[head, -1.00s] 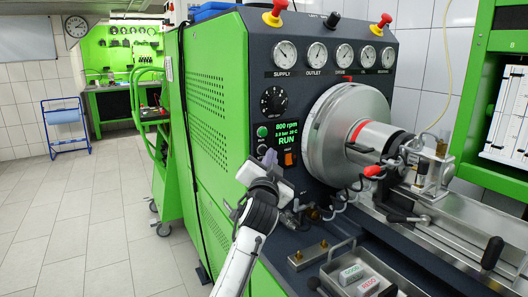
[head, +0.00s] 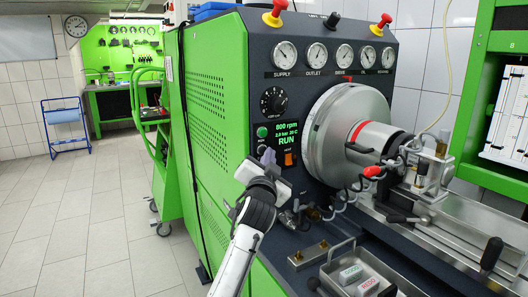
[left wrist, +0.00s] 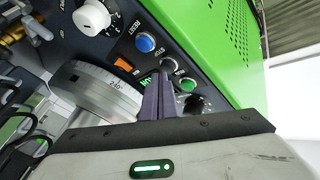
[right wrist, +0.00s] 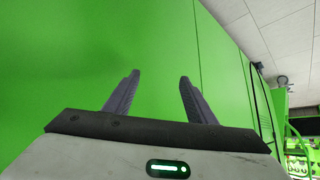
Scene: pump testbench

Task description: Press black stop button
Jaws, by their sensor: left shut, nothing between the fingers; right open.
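The black stop button (left wrist: 169,66) sits in a silver ring between a blue reset button (left wrist: 145,42) and a green button (left wrist: 188,84) in the left wrist view. In the head view, the stop button (head: 262,149) is small, below the green button. My left gripper (head: 268,156) is shut and empty, its fingertips close in front of the panel just below the stop button. In the left wrist view the shut fingertips (left wrist: 159,76) appear beside the stop button; contact cannot be told. My right gripper (right wrist: 158,82) is open and empty, facing a green surface.
An orange switch (head: 290,158) and a round metal chuck (head: 330,135) lie right of the fingertips. A metal tray (head: 358,272) with labelled blocks stands lower right.

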